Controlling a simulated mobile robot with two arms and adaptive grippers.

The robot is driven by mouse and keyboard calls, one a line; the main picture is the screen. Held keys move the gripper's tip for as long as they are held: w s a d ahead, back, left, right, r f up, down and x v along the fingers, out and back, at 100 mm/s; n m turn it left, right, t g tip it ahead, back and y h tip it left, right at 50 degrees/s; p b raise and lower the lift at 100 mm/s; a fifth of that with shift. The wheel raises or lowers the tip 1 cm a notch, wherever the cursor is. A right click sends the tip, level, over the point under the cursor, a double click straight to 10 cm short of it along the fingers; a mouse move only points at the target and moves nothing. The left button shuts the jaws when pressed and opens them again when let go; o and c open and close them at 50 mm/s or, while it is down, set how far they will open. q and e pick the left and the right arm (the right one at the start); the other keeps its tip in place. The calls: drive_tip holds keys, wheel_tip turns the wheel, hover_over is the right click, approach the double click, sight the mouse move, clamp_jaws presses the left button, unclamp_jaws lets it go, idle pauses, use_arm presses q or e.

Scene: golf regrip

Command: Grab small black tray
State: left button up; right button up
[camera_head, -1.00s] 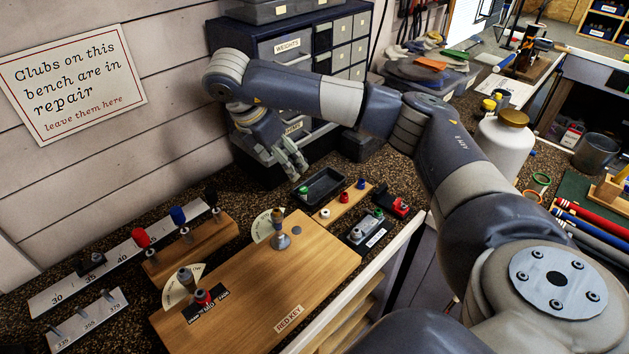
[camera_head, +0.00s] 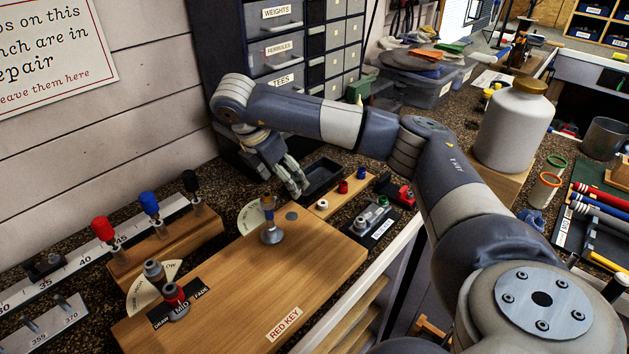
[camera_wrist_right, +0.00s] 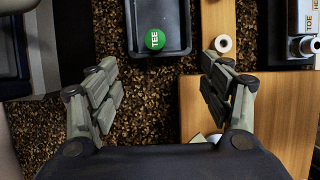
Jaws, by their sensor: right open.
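The small black tray (camera_head: 325,173) lies on the dark speckled bench, left of a wooden strip with coloured pegs. It also shows at the top of the right wrist view (camera_wrist_right: 178,22), with a round green cap marked TEE (camera_wrist_right: 155,39) inside its near end. My right gripper (camera_head: 299,188) is at the tray's near left end in the head view and hides part of it. In the wrist view its open fingers (camera_wrist_right: 160,66) are spread wider than the tray, short of its near edge, with nothing between them. My left gripper is not in view.
A wooden board (camera_head: 250,275) with a RED KEY label and upright pieces lies just in front. A drawer cabinet (camera_head: 275,60) stands behind. The wooden peg strip (camera_head: 341,197) and a black holder (camera_head: 371,224) are close to the tray's right.

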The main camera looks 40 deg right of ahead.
drive_tip(key=p, duration=0.2)
approach(318, 180)
drive_tip(key=shift+a+f, duration=0.4)
drive_tip(key=shift+a, duration=0.05)
drive_tip(key=shift+d+f, duration=0.1)
drive_tip(key=shift+d, duration=0.4)
drive_tip(key=p+x, duration=0.1)
drive_tip(key=x, duration=0.4)
drive_tip(key=shift+d, duration=0.1)
drive_tip(key=c, duration=0.8)
